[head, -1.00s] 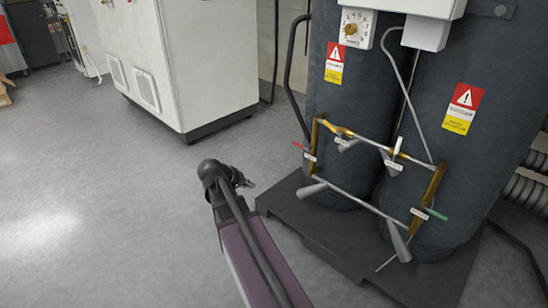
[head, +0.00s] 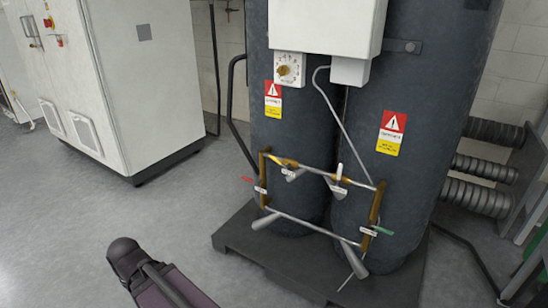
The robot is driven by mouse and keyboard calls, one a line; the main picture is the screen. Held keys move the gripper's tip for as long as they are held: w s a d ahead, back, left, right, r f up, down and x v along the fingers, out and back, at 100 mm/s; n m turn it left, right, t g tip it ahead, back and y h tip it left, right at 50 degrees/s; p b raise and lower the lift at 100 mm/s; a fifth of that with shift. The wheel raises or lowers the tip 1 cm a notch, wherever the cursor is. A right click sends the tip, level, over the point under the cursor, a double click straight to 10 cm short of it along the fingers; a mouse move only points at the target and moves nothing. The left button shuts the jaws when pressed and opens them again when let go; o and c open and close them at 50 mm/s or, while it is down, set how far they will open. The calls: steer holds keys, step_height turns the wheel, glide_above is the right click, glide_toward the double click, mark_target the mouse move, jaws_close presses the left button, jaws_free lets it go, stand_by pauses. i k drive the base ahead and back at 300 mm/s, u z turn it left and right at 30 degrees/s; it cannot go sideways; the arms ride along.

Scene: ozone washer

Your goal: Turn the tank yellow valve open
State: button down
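Two tall dark tanks (head: 294,150) stand side by side, with a rectangular frame of thin pipes (head: 303,229) across their lower front. Yellow-gold parts show on the frame; one yellow piece (head: 284,161) lies along the upper pipe near its left corner. I cannot tell for sure which part is the yellow valve or how its handle is set. A red handle (head: 247,179), a white upright handle (head: 339,173) and a green handle (head: 382,230) are on the same frame, with small white tags beside them. My gripper is not in view; only part of my arm shows at lower left, apart from the pipes.
The tanks stand on a low dark platform (head: 243,254). A white cabinet (head: 135,85) is at the left. A white box with a yellow dial (head: 285,70) hangs above the pipes. Ribbed hoses (head: 476,197) are at the right. Grey floor (head: 70,230) is clear at left.

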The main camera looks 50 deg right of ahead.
mark_target(286, 167)
steer(key=z, duration=0.55)
steer(key=k, duration=0.5)
steer(key=u, duration=0.1)
steer(key=i, duration=0.5)
steer(key=z, duration=0.1)
